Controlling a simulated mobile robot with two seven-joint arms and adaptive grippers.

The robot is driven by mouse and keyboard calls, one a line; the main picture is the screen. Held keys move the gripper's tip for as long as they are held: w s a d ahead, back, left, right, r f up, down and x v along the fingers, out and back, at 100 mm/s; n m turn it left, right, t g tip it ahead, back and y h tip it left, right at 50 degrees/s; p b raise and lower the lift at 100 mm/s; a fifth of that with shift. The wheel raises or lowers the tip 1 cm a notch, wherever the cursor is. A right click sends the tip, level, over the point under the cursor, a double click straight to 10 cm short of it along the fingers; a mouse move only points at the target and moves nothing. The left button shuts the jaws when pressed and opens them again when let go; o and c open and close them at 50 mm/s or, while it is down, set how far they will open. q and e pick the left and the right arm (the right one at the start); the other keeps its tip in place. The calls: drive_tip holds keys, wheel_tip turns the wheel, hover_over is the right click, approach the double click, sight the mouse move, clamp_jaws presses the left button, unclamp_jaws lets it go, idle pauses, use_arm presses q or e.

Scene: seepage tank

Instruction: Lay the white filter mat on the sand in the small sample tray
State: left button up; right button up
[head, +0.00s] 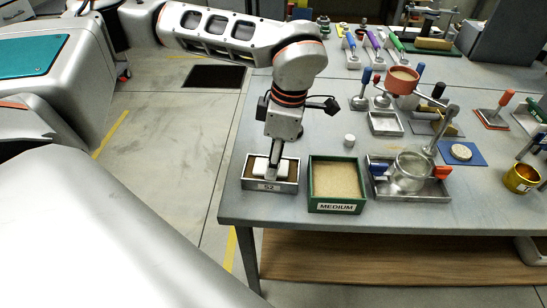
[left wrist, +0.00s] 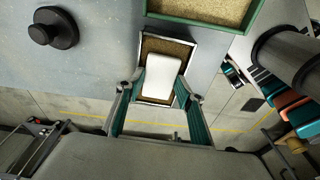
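The small sample tray (head: 270,186) is a metal box with a label on its front, at the near left corner of the bench in the head view. It also shows in the left wrist view (left wrist: 165,38), with brown sand (left wrist: 179,48) inside. The white filter mat (left wrist: 163,74) is in the tray area, over the sand, slightly turned against the tray walls. My left gripper (left wrist: 161,80) points down into the tray, a fingertip against each long side of the mat with no clear gap. Whether the mat's underside fully touches the sand is hidden. My right gripper is not in view.
A green box of sand labelled MEDIUM (head: 336,207) stands just right of the tray. Further right is a metal pan (head: 434,192) holding a clear vessel (head: 409,172). The bench edge is close to the tray's left and front.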

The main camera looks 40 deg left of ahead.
sight(282, 167)
use_arm(q)
drive_tip(key=shift+o, duration=0.2)
drive_tip(key=shift+f, duration=0.2)
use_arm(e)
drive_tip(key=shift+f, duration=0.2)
use_arm(q)
drive_tip(key=shift+r, duration=0.1)
drive_tip(key=shift+r, duration=0.25)
wheel_tip(282, 167, up, 12)
drive_tip(key=w+d+p, duration=0.1)
drive_tip(key=shift+d+r, duration=0.15)
drive_tip(key=shift+d, duration=0.15)
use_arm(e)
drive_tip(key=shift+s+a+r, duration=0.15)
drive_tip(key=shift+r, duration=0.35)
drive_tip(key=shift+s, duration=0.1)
